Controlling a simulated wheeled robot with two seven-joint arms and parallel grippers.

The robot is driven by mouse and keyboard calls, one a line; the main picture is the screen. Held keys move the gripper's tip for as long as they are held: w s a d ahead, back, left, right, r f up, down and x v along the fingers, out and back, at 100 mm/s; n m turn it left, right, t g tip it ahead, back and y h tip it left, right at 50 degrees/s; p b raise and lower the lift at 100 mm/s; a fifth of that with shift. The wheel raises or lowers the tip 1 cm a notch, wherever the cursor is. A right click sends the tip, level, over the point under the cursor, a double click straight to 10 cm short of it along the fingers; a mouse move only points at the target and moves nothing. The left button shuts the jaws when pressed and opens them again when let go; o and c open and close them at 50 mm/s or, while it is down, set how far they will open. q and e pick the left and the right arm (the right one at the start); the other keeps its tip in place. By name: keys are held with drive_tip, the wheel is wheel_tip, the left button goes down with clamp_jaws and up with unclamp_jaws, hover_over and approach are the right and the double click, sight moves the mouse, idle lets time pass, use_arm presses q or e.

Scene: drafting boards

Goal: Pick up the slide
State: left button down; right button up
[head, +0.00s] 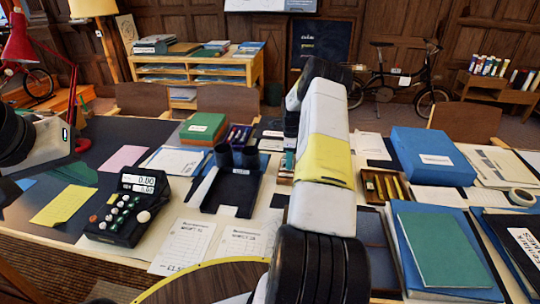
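I cannot pick out the slide for certain in the head view. A small open tray with yellow sticks (384,186) lies right of my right arm. Another small holder with pens (238,137) stands left of it. My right arm, white with a yellow band, rises across the middle and covers part of the table. Its gripper cannot be made out. Part of my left arm shows at the left edge; its gripper is not visible.
A black device with displays (128,208) stands at left, beside a black stand with two dark cylinders (236,180). A green box (204,128) and a blue box (432,156) stand farther back. A green book (434,249) lies at front right. Papers cover much of the table.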

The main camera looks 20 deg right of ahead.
clamp_jaws()
drive_tip(key=shift+r, duration=0.1)
